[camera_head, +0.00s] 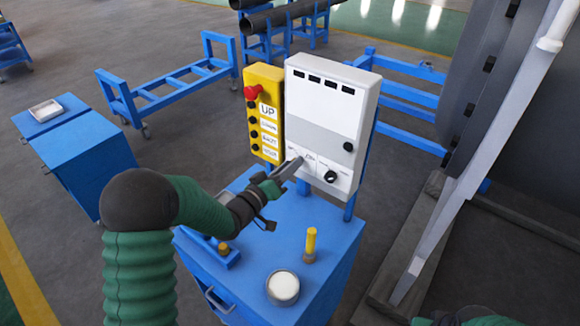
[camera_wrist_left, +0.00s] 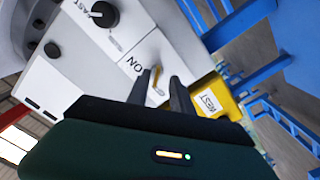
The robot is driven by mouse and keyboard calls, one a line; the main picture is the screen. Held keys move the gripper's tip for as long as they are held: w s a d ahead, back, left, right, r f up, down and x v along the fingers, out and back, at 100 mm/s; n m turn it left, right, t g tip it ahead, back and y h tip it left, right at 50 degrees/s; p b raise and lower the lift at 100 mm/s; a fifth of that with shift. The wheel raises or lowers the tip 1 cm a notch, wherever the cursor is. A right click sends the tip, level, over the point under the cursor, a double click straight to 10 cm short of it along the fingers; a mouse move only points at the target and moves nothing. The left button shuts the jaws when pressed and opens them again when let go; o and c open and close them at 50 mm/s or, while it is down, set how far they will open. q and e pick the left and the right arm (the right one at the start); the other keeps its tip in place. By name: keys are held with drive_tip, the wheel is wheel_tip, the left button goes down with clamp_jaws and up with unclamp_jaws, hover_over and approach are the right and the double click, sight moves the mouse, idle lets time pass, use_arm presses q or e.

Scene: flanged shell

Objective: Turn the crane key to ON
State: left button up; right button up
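The white control box (camera_head: 326,110) stands on the blue cabinet. On its lower panel is a black knob (camera_head: 331,176), which shows in the left wrist view (camera_wrist_left: 103,14) beside a label ending in "AST". My left gripper (camera_head: 296,163) reaches the left part of that panel. In the left wrist view its two fingers (camera_wrist_left: 166,88) are apart. A small yellowish piece, apparently the crane key (camera_wrist_left: 157,84), lies between them, near the "ON" label (camera_wrist_left: 134,64). Its contact with the fingers is unclear. Of my right arm only a green and black part shows at the bottom right.
A yellow button box (camera_head: 264,112) with a red stop button is left of the white box. The blue cabinet (camera_head: 327,222) bears a round white-topped tin (camera_head: 283,287) and a yellow-handled tool (camera_head: 311,243). A large dark shell (camera_head: 515,100) stands at right.

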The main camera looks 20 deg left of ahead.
use_arm(q)
drive_tip(key=shift+a+f, duration=0.1)
drive_tip(key=shift+a, duration=0.15)
drive_tip(key=shift+c, duration=0.6)
drive_tip(key=shift+d, duration=0.55)
clamp_jaws()
drive_tip(key=shift+m+b, duration=7.8)
drive_tip(key=shift+m, duration=0.4)
use_arm(e)
drive_tip(key=s+x, duration=0.3)
drive_tip(key=x, duration=1.2)
drive_tip(key=shift+s+f, duration=0.2)
drive_tip(key=shift+f, duration=0.35)
drive_tip(key=shift+d, duration=0.1)
use_arm(q)
drive_tip(key=shift+o, duration=0.6)
unclamp_jaws()
